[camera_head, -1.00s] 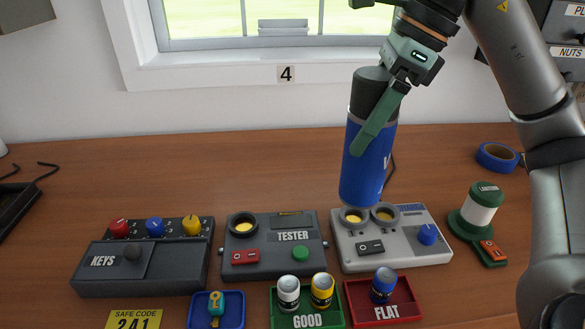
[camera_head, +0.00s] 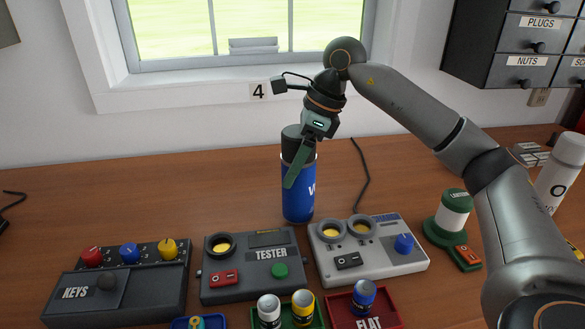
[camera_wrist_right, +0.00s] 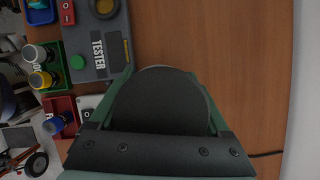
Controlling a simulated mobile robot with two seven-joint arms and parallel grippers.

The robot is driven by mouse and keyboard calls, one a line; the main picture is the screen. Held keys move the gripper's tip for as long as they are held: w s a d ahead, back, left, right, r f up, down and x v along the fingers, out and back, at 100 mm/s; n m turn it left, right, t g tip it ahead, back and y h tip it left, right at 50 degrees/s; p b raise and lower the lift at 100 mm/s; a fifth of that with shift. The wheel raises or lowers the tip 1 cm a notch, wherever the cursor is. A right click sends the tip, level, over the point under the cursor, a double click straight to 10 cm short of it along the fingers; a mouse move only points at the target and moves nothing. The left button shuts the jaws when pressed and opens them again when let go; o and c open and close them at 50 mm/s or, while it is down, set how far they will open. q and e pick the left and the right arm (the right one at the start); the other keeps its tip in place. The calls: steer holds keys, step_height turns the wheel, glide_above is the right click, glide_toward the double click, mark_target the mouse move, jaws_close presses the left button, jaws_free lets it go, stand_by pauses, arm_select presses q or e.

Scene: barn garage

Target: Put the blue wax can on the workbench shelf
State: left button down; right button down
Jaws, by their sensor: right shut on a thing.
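The blue wax can (camera_head: 298,195) is a tall blue cylinder with a dark grey top and part of a white letter mark. It is upright at the back of the workbench (camera_head: 120,200), behind the gap between the tester and the grey battery device. I cannot tell whether its base touches the wood. My right gripper (camera_head: 297,165) is shut on the can's upper part from above. In the right wrist view the can's round dark top (camera_wrist_right: 160,100) sits between the green fingers. My left gripper is not in view. I make out no clear shelf.
A keys box (camera_head: 115,290), the tester (camera_head: 250,285) and the grey device (camera_head: 385,262) line the front. Small trays with batteries are before them. A green-white lantern (camera_head: 452,215) stands right, drawers (camera_head: 525,45) hang upper right.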

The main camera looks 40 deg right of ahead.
steer(key=shift+f, duration=0.5)
steer(key=shift+f, duration=0.15)
jaws_free()
